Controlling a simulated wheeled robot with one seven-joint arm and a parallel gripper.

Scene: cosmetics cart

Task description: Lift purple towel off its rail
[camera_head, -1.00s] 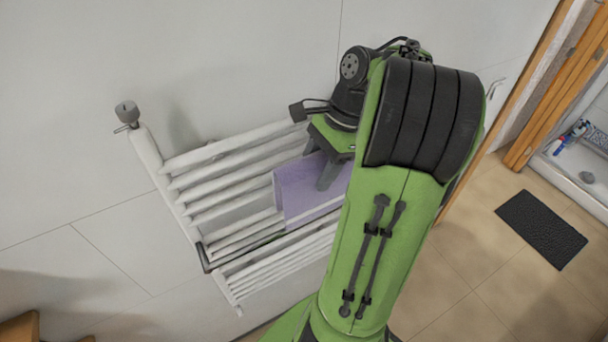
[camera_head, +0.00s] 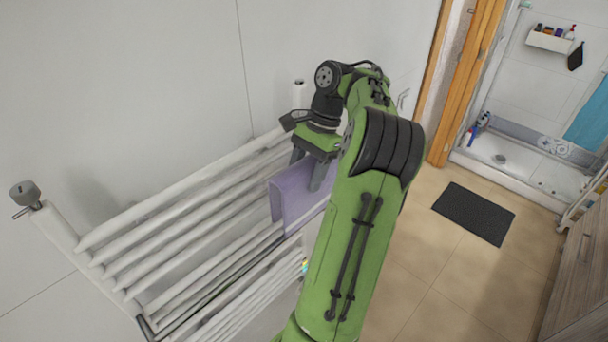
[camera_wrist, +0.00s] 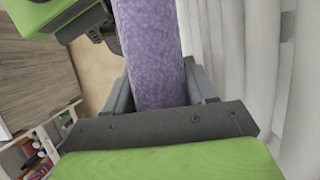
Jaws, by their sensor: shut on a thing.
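The purple towel (camera_head: 292,202) is a folded lilac cloth at the right part of the white radiator rack (camera_head: 165,215) on the wall. My gripper (camera_head: 308,176) comes down over it, one finger on each side, and is shut on its upper part. In the wrist view the towel (camera_wrist: 152,60) runs as a textured strip between the two grey fingers. The towel's lower part is still among the bars or just in front of them; I cannot tell whether it is clear of its rail. My arm hides its right side.
Rack bars stand close beside the gripper and show in the wrist view (camera_wrist: 232,45). A dark mat (camera_head: 473,214) lies on the tiled floor, and a shower tray (camera_head: 510,155) is beyond it. A wooden cabinet (camera_head: 580,270) is at the right. Floor between is clear.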

